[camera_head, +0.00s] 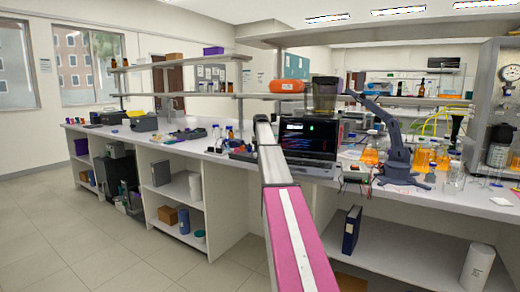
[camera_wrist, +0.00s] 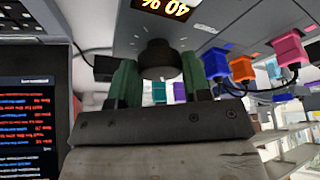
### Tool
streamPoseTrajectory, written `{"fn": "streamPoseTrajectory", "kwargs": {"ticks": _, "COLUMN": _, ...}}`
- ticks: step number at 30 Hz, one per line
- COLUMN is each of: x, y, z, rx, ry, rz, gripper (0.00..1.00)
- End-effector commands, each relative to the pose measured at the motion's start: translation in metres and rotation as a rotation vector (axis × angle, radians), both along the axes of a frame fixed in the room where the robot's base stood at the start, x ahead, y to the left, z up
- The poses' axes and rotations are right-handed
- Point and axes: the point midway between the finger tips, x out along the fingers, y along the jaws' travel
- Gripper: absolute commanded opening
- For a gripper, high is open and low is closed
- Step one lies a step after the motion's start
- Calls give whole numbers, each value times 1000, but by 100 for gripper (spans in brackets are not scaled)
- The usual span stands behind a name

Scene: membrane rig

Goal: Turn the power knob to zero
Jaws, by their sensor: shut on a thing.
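In the wrist view, the power knob (camera_wrist: 158,60) is a dark round knob on the face of a grey unit (camera_wrist: 215,20). A display (camera_wrist: 166,8) on that unit, partly cut off and upside down, reads 40 %. My gripper (camera_wrist: 156,72) has its green fingers on either side of the knob and is shut on it. The knob's pointer mark cannot be made out. In the head view, my arm reaches toward the bench and hides the gripper and the knob.
In the wrist view, blue, orange and pink plugs (camera_wrist: 241,68) with dark cables sit right of the fingers. A screen with red text (camera_wrist: 38,125) stands close on the left. In the head view, a laptop (camera_head: 308,138), a blue-grey desk arm (camera_head: 397,150) and orange-filled flasks (camera_head: 421,158) crowd the bench.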

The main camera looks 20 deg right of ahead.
Motion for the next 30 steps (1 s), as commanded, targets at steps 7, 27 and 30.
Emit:
{"fn": "streamPoseTrajectory", "kwargs": {"ticks": 7, "x": 0, "y": -2, "z": 0, "rx": 0, "ry": 2, "rz": 233, "gripper": 20}}
{"fn": "streamPoseTrajectory", "kwargs": {"ticks": 27, "x": 1, "y": -5, "z": 0, "rx": 1, "ry": 1, "rz": 870, "gripper": 20}}
{"fn": "streamPoseTrajectory", "kwargs": {"ticks": 30, "x": 2, "y": -6, "z": 0, "rx": 0, "ry": 1, "rz": 965, "gripper": 20}}
